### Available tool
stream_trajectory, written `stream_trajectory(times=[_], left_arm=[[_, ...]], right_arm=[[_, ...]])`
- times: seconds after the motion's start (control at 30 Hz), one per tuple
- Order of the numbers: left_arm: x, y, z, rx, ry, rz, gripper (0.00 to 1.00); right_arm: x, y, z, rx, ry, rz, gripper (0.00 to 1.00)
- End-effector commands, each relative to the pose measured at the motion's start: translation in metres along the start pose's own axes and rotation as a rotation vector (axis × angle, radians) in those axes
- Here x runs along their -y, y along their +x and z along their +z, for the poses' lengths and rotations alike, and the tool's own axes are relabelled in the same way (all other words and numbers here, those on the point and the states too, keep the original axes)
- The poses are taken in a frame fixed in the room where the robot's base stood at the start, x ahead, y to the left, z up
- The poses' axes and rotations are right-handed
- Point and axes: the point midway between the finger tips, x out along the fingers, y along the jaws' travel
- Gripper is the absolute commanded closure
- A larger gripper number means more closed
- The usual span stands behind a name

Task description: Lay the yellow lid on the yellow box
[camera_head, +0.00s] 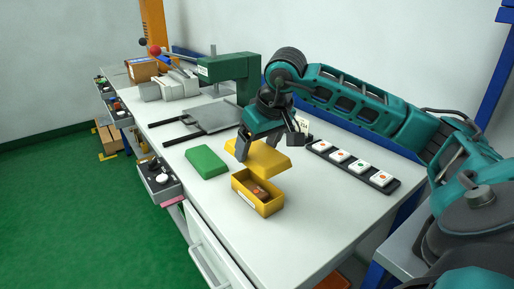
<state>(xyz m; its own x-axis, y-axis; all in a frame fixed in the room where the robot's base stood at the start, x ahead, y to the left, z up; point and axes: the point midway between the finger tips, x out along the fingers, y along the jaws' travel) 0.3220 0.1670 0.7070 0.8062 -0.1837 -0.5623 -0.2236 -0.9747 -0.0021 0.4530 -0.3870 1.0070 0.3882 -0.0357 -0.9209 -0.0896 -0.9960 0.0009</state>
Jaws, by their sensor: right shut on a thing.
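The open yellow box (243,198) stands on the white bench and has a brown item (260,191) inside. My right gripper (266,147) points down and is shut on the yellow lid (267,160). The lid is held just behind and slightly above the box, a little tilted in the picture. Whether the lid touches the box's rear rim I cannot tell. My right arm comes in from the right. My left gripper is not in view.
A green lid-like block (206,161) lies left of the box. A dark tray (393,187) with several white tiles lies to the right. A green machine (228,68) and a grey plate (210,117) are farther back. The bench front (285,245) is clear.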

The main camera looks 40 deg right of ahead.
Motion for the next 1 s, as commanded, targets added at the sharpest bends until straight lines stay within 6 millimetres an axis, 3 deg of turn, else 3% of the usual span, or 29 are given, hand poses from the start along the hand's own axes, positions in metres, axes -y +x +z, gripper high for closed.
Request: stream_trajectory(times=[0.6,1.0], left_arm=[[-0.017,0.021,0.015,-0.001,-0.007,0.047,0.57],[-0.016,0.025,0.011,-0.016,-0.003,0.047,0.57]], right_arm=[[0.001,0.052,0.022,-0.001,0.0,0.0,0.48],[0.001,0.06,0.025,0.0,0.001,0.001,0.48]])
